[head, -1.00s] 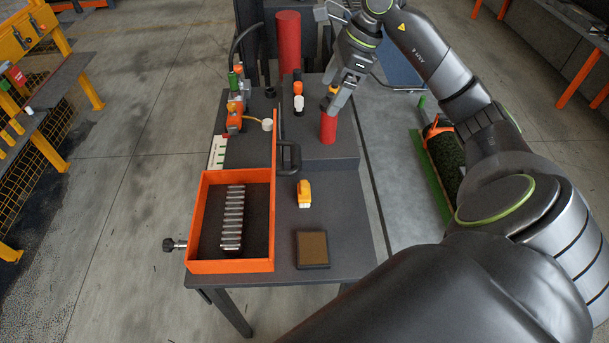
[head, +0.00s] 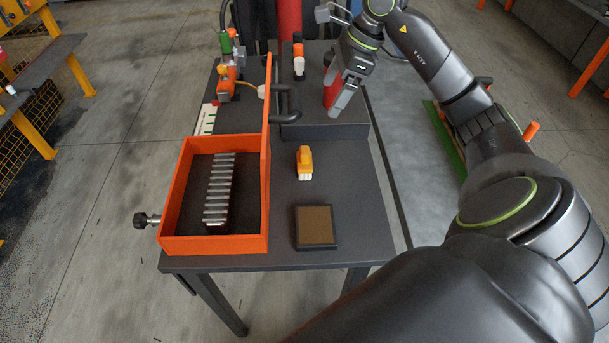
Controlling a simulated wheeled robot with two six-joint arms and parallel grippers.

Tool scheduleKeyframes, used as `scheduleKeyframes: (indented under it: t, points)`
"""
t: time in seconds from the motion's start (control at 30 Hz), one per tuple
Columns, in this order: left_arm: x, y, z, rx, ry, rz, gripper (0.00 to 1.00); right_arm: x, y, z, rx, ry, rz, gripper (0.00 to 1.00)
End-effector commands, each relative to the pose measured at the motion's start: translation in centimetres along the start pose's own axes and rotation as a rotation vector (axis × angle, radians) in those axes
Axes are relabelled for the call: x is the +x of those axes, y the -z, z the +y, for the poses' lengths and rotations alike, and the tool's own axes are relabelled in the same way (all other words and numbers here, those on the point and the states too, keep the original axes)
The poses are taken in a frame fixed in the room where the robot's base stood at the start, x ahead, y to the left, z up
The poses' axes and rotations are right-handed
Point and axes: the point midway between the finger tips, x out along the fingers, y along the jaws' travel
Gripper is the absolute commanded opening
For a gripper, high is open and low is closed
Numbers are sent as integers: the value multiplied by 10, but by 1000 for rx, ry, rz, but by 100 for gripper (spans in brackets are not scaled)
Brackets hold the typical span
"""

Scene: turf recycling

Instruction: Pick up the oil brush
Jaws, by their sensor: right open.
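My right gripper (head: 337,93) is open above the raised dark block (head: 325,131) at the back right of the table. A red cylinder (head: 330,97) stands upright there, partly hidden behind its fingers; I cannot tell whether they touch it. No brush can be made out clearly; the yellow piece seen earlier at the cylinder's top is now hidden by the gripper. A small yellow-orange piece with a white ribbed end (head: 305,163) lies on the bare tabletop. My left gripper is out of view.
An orange tray (head: 213,245) with a ribbed metal bar (head: 219,185) stands front left. A brown-topped square block (head: 315,227) lies to its right. An orange-and-white bottle (head: 299,60) stands beside the gripper. Green-and-orange fittings (head: 228,70) stand back left.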

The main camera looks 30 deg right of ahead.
Motion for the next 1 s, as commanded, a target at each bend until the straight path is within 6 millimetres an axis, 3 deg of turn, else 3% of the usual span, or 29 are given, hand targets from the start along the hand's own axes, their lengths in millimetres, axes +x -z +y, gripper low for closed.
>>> scheduleKeyframes:
  t: [0.03,0.27,0.43,1.0]
  points:
    - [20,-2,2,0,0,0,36,18,8,0,0,0,0,89]
    - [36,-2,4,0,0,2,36,33,14,0,0,0,0,89]
    - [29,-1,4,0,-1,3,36,47,12,1,-1,-4,-2,89]
    - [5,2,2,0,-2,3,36,145,12,1,1,-3,-3,89]
